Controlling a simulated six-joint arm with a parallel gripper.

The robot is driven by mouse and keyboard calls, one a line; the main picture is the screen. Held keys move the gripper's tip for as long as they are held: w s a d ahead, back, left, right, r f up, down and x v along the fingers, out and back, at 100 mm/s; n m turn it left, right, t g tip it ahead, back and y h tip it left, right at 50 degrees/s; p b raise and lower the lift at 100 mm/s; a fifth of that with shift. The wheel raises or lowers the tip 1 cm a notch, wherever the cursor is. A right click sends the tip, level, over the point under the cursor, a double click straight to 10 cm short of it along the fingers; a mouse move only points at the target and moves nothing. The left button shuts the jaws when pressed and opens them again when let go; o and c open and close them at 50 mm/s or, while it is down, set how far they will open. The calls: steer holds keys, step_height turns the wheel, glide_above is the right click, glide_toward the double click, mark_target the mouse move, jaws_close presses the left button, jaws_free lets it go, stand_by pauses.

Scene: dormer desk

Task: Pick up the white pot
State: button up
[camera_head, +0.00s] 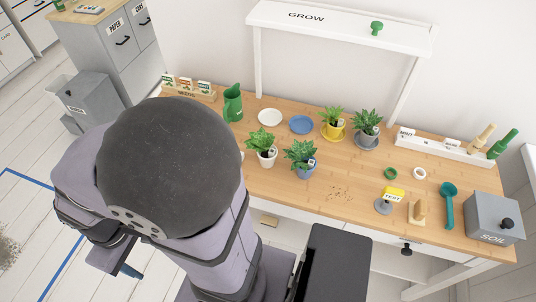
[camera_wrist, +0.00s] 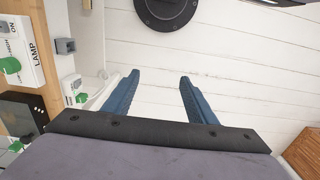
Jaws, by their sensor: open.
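The white pot (camera_head: 268,159) stands upright on the wooden desk, left of the blue pot, with a leafy green plant and a small tag in it. My gripper (camera_wrist: 160,80) is open and empty in the wrist view, its two blue fingers apart over white floorboards. In the head view, a blue finger (camera_head: 131,271) shows at the lower left, far from the white pot and off the desk. My arm hides the rest of the gripper there. The white pot is not in the wrist view.
The blue pot (camera_head: 303,168) stands close to the white pot's right. A white saucer (camera_head: 270,117), blue saucer (camera_head: 301,125) and green jug (camera_head: 233,103) are behind. Yellow (camera_head: 333,131) and grey (camera_head: 366,140) potted plants stand further right. The wrist view shows a lamp switch box (camera_wrist: 22,50).

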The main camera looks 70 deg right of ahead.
steer(key=shift+o, duration=1.3)
